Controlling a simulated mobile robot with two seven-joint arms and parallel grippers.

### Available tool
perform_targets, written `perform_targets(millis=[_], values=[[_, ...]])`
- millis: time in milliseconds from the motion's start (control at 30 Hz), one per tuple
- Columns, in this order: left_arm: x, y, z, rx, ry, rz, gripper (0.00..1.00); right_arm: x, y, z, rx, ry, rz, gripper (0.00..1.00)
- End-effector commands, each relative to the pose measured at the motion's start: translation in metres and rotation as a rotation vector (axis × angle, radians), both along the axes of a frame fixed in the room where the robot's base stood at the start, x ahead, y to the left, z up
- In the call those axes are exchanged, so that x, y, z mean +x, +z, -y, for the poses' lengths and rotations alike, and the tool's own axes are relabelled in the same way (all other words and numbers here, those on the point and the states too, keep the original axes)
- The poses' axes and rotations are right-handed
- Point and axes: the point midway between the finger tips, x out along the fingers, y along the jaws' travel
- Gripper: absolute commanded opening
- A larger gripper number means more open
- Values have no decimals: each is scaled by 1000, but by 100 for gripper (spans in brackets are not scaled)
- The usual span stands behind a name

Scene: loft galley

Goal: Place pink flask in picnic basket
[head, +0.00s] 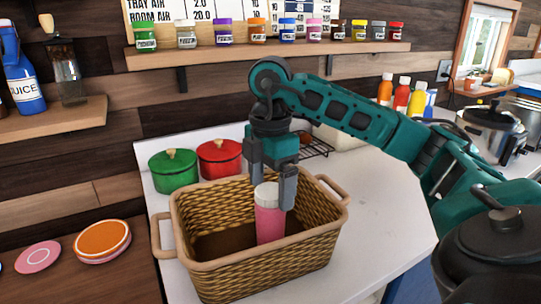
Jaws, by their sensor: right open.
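The pink flask (270,222), with a white lid, stands upright inside the wicker picnic basket (205,269). Its base is hidden behind the front wall of the basket. My right gripper (272,189) reaches down over the basket from above. Its jaws are open, with one finger on each side of the flask's lid; I cannot tell whether either finger touches it. My left gripper is not in view.
A green pot (173,172) and a red pot (220,158) stand behind the basket on the white counter (375,225). A spice shelf (300,48) hangs above. The counter right of the basket is clear.

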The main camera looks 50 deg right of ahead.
Motion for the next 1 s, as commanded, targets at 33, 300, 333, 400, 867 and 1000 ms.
perform_targets(millis=[33,300,333,400,867,1000], values=[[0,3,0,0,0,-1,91,2,17,-1,3,1,7,91],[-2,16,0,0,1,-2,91,1,56,0,-1,0,3,91],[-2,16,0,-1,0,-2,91,1,58,0,0,0,2,91],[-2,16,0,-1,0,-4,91,1,61,0,-1,-1,3,91],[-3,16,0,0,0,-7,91,0,67,0,1,0,0,91],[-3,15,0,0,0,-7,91,0,67,0,0,0,0,91]])
